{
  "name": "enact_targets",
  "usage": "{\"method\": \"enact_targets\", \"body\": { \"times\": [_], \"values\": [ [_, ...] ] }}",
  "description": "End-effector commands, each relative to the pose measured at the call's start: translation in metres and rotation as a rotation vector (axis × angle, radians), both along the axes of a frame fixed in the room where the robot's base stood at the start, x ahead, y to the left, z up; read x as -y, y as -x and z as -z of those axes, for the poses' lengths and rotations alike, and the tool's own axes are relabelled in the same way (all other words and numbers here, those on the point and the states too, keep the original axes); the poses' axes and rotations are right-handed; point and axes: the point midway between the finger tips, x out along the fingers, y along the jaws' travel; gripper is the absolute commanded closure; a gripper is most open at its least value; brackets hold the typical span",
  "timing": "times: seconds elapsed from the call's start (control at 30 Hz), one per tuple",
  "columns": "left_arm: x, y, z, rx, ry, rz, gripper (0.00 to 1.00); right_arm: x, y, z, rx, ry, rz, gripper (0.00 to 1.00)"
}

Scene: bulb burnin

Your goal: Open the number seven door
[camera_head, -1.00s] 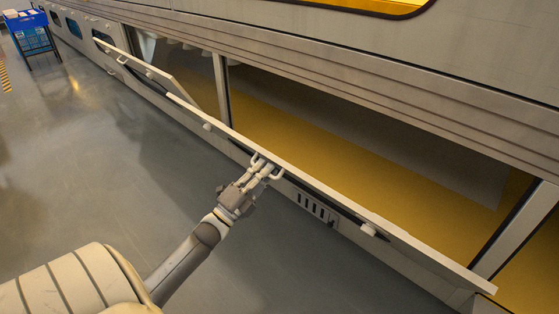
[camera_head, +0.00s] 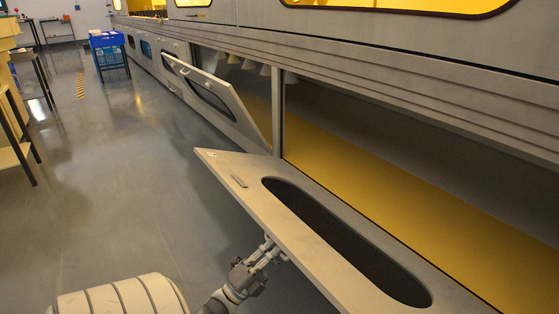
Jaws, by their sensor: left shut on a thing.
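A long grey door panel (camera_head: 232,190) with a dark oval window (camera_head: 340,240) is hinged along its lower edge and swung far down and outward from the machine. Its opening behind shows a yellow floor (camera_head: 390,195). I cannot read a number on it. My left gripper (camera_head: 270,250) is at the panel's outer edge, shut on the door's handle, which is mostly hidden by the fingers and the panel. My right gripper is not in view.
Another door (camera_head: 215,92) farther along hangs partly open, tilted outward. A table (camera_head: 14,155) stands at the left edge. The grey floor (camera_head: 130,190) between is clear.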

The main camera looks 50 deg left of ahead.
Motion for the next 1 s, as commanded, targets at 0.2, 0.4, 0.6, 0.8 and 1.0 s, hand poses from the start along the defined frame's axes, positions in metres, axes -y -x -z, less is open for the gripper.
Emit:
{"method": "enact_targets", "body": {
  "times": [0.2, 0.4, 0.6, 0.8, 1.0],
  "values": [
    [0.0000, 0.0011, 0.0035, 0.001, 0.000, 0.001, 1.00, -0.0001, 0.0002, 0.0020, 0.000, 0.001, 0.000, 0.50],
    [0.0000, 0.0010, 0.0032, 0.001, 0.000, 0.001, 1.00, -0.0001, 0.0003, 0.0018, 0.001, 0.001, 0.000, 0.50],
    [-0.0001, 0.0009, 0.0031, 0.001, 0.000, 0.001, 0.72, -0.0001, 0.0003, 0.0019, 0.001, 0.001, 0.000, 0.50],
    [-0.0001, 0.0008, 0.0027, 0.002, 0.000, 0.001, 0.70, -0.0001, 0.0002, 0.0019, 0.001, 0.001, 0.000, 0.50],
    [-0.0005, 0.0042, 0.0053, 0.001, 0.000, 0.000, 0.70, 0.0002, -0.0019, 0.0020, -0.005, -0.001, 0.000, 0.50]
  ]
}}
